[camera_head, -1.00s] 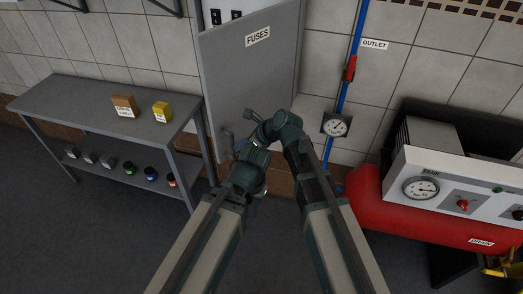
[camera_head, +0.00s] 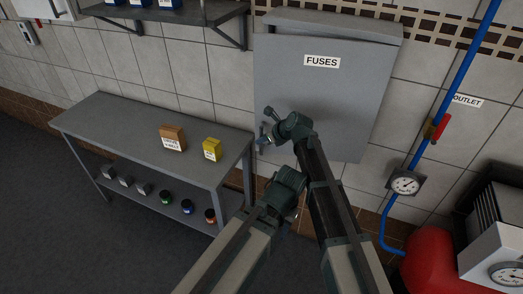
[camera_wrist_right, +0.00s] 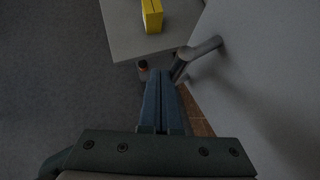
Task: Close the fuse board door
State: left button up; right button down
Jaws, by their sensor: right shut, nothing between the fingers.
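The grey fuse board door (camera_head: 310,105) with its "FUSES" label faces me and covers the cabinet front. My right gripper (camera_head: 264,139) is at the door's lower left edge, shut and empty. In the right wrist view its fingers (camera_wrist_right: 161,85) are together, just short of the door's grey handle (camera_wrist_right: 203,47). The door surface (camera_wrist_right: 270,70) fills the right of that view. My left arm shows at bottom middle, but its gripper cannot be made out.
A grey bench (camera_head: 115,120) stands left of the door, with a brown box (camera_head: 172,135) and yellow box (camera_head: 212,147) on top. A blue pipe (camera_head: 462,70) with a gauge (camera_head: 405,184) runs at right. A red tank (camera_head: 430,262) stands lower right.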

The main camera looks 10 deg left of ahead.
aim_at(265, 125)
pick_arm(q)
jog(key=shift+w+a, duration=0.1)
jog(key=shift+w, duration=0.05)
pick_arm(e)
jog(key=w, duration=0.6)
jog(key=w+a, duration=0.1)
jog(key=w, duration=0.2)
jog(key=shift+w, duration=0.1)
jog(key=shift+d, duration=0.1)
